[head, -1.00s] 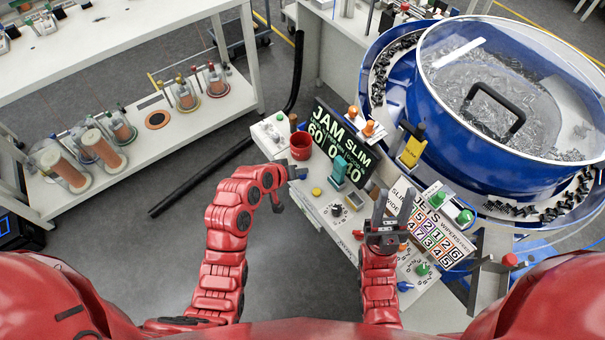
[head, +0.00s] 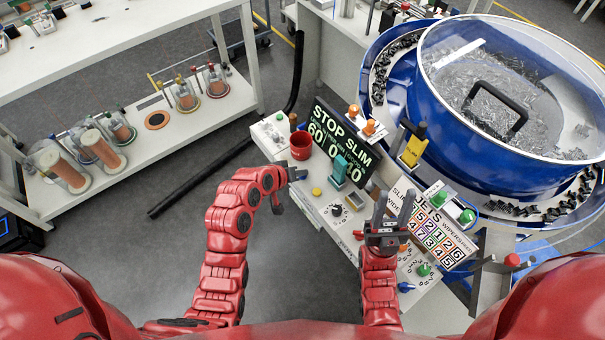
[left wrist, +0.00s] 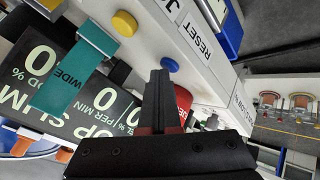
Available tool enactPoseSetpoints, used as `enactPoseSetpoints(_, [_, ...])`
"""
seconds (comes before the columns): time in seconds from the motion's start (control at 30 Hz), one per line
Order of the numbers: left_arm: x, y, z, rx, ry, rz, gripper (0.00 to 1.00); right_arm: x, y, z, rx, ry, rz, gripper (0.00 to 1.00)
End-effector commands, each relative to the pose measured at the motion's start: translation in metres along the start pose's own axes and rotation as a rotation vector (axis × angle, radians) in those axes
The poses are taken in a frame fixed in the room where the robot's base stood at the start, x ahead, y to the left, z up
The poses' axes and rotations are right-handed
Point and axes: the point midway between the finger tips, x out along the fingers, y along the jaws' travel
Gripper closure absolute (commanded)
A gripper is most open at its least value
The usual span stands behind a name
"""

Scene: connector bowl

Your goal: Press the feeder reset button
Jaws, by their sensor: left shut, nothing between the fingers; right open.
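A round blue button (left wrist: 169,65) sits beside the RESET label (left wrist: 196,38) on the white panel in the left wrist view. My left gripper (head: 304,174) is shut and empty, over the panel's left edge in the head view. Its fingertips also show in the left wrist view (left wrist: 160,74), right at the blue button; I cannot tell if they touch it. In the head view the gripper seems to hide the blue button. The display (head: 340,140) reads STOP SLIM. My right gripper (head: 392,207) is open and empty, raised over the panel's right part.
A yellow button (head: 316,191), a red cup (head: 300,146) and a teal WIDE tag (head: 339,171) are close to my left gripper. A black knob (head: 337,210) is further along. The large blue bowl feeder (head: 440,140) stands behind.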

Motion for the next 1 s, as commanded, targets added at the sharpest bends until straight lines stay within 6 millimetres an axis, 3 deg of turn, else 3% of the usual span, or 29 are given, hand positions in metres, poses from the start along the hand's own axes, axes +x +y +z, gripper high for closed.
enactPoseSetpoints(1.0, [-0.013, 0.009, -0.009, -0.001, -0.002, 0.000, 1.00, 0.007, 0.000, -0.001, 0.000, 0.000, 0.000, 0.57])
